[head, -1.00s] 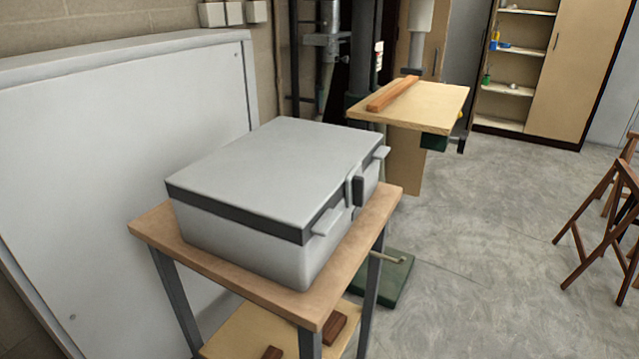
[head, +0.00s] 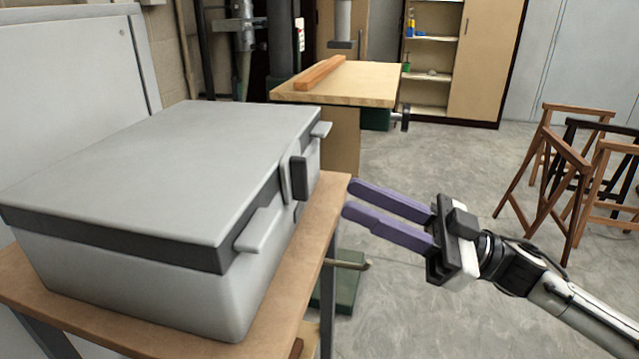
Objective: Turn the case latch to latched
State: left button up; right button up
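The grey case (head: 160,150) with a dark band under its lid stands closed on a wooden-topped stand (head: 262,335). The case latch (head: 299,178), a dark upright piece beside a light grey strap, is on the case's right-hand face between two light side tabs. My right gripper (head: 347,198) comes in from the right with two purple fingers pointing left at the latch. Its fingers are apart with a gap between them, and nothing is held. The fingertips are a little to the right of the latch, not touching it. My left gripper is not in view.
A drill-press table (head: 345,82) with a wooden strip (head: 320,73) on it stands behind the case. Wooden trestles (head: 560,165) stand at the right. A white panel (head: 75,70) leans behind the case. The floor right of the stand is open.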

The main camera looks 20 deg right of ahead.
aim_at(307, 179)
jog(key=x, duration=0.7)
jog(key=shift+c, duration=0.4)
grip_shut()
